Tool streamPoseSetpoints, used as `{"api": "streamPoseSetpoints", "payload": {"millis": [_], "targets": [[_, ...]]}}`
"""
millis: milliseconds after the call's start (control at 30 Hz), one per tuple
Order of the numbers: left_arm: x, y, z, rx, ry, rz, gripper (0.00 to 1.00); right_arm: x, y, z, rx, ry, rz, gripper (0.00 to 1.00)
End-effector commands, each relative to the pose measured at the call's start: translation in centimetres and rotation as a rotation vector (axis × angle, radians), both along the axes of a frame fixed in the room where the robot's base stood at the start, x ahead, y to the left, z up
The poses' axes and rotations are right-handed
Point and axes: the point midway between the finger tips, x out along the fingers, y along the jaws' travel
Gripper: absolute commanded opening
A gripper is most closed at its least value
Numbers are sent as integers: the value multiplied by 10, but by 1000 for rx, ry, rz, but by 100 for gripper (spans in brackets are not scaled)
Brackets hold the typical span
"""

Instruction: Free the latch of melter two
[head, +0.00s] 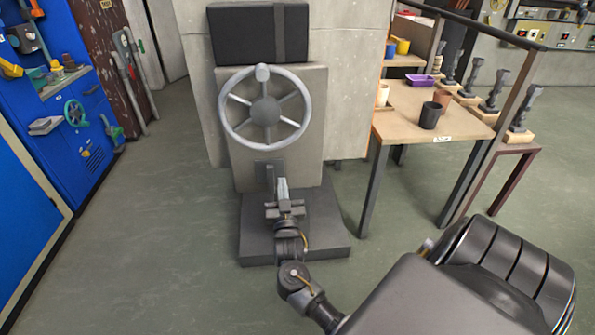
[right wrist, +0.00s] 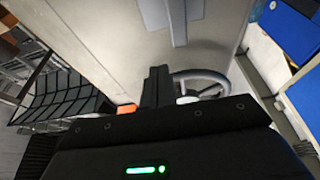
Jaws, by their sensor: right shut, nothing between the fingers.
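A grey machine with a spoked handwheel (head: 265,110) stands in front of me in the head view. No melter number is readable on it. A grey bar (right wrist: 178,24) shows above the fingertips; contact cannot be told. My left gripper is not in view.
The machine stands on a dark plinth (head: 322,240). A wooden table (head: 402,122) with cups is close on its right, beside a dark railing (head: 515,100). A blue cabinet (head: 60,110) is at the left. The green floor between cabinet and machine is clear.

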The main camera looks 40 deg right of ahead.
Motion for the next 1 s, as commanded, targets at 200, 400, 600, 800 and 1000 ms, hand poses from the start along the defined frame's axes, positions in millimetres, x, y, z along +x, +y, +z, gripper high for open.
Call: {"api": "streamPoseSetpoints", "payload": {"millis": [200,400,600,800,1000], "targets": [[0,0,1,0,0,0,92,-34,25,-16,3,2,-1,0],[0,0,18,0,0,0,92,-24,38,-49,14,132,69,0],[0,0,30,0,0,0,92,-23,51,-87,30,256,132,0],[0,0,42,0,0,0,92,-29,65,-125,47,379,190,0],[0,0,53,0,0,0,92,-40,76,-161,66,495,239,0]]}}
